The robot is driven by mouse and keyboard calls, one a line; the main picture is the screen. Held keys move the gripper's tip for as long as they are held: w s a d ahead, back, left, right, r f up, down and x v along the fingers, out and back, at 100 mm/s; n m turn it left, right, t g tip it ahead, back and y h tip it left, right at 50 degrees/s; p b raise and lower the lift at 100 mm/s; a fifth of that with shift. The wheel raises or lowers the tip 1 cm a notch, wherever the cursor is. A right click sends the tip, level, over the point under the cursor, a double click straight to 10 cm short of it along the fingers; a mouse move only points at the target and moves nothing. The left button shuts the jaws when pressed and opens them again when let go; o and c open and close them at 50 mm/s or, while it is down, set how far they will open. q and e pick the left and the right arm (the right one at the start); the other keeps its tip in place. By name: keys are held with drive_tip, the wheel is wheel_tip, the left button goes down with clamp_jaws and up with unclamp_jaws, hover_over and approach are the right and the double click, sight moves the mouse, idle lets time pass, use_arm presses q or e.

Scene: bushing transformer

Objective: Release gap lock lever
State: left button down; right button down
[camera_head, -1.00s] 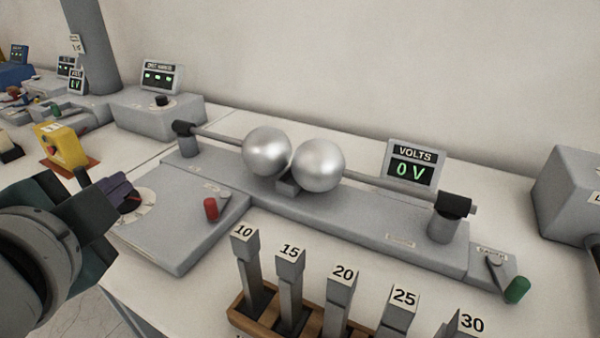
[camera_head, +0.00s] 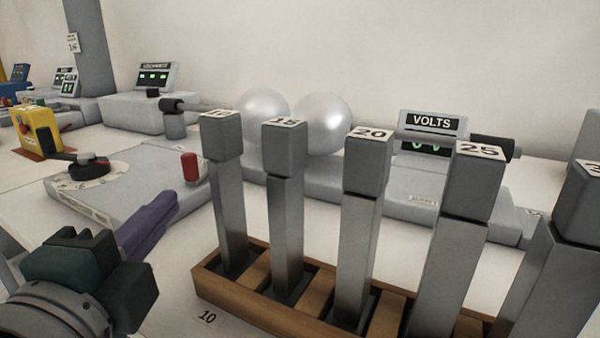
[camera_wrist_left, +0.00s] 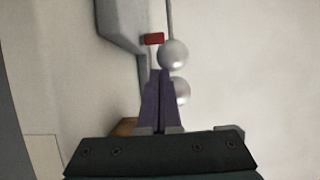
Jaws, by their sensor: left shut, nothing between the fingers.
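A red-handled lever (camera_head: 190,167) stands on the right end of the grey dial panel (camera_head: 120,185), next to the sphere gap rail. Its lock label cannot be read here; I take it for the gap lock lever. The red handle (camera_wrist_left: 153,39) also shows in the left wrist view, just ahead of the fingertips. My left gripper (camera_head: 168,203) has purple fingers, shut and empty, in front of the panel and below the red handle, apart from it. The two silver spheres (camera_head: 262,115) (camera_head: 322,122) are partly hidden behind the gauge blocks. My right gripper is not in view.
A wooden rack (camera_head: 240,300) of tall numbered blocks, such as the 10 block (camera_head: 228,190), stands close to the right of my left gripper. A yellow device (camera_head: 40,130) is at left.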

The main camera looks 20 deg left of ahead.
use_arm(q)
drive_tip(key=shift+w, duration=0.1)
drive_tip(key=shift+w+a+r, duration=0.1)
drive_tip(key=shift+w+a, duration=0.05)
drive_tip(key=shift+w, duration=0.15)
drive_tip(key=p+x, duration=0.1)
drive_tip(key=x, duration=0.8)
drive_tip(key=shift+w+a+p, duration=0.1)
drive_tip(key=shift+p, duration=0.25)
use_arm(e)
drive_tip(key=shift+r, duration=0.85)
use_arm(q)
drive_tip(key=shift+s+a+m+h+b, duration=0.2)
drive_tip(key=shift+a+m+h+b, duration=0.15)
drive_tip(key=shift+h, duration=0.25)
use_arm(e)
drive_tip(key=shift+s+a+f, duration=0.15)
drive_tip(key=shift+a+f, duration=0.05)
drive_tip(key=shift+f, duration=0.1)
